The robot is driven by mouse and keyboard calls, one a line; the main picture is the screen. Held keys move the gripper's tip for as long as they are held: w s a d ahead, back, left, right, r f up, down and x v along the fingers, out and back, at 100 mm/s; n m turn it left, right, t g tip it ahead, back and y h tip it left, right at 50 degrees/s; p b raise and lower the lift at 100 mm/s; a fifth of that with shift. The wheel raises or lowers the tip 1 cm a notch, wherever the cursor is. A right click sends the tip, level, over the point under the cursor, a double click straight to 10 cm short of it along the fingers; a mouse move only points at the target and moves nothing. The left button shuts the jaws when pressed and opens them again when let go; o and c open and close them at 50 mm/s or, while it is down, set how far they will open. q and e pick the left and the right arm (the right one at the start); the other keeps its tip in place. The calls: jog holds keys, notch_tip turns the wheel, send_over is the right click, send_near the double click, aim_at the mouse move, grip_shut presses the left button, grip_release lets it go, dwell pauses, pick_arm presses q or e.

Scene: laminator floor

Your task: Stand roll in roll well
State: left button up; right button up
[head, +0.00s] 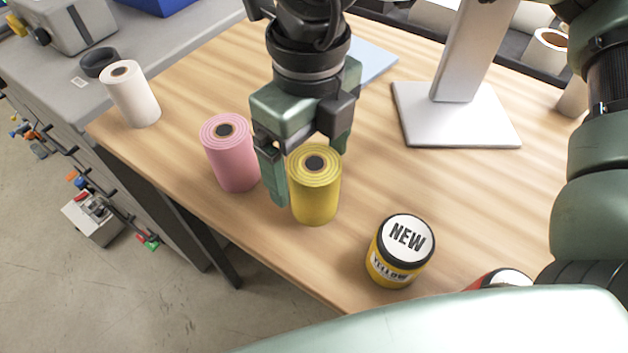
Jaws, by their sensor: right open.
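A yellow roll (315,200) stands upright on the wooden table (200,85), near its front edge. My right gripper (310,175) is open and points down at it, with one finger at the roll's left side and the other behind its upper right. I cannot tell whether either finger touches it. A pink roll (232,162) stands just left of the gripper. A white roll (134,98) stands at the table's left corner. A dark round ring (98,62) on the grey surface may be the roll well; I cannot be sure. My left gripper is not in view.
A yellow jar (387,268) with a white "NEW" lid stands to the right near the front edge. A grey stand (455,115) stands at the back. The table between stand and jars is clear.

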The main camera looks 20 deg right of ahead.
jog(key=f, duration=0.4)
jog(key=shift+d+b, duration=0.4)
jog(key=shift+w+f, duration=0.15)
jog(key=shift+f, duration=0.35)
jog(key=c, duration=0.3)
jog(key=shift+r, duration=0.1)
jog(key=c, duration=1.6)
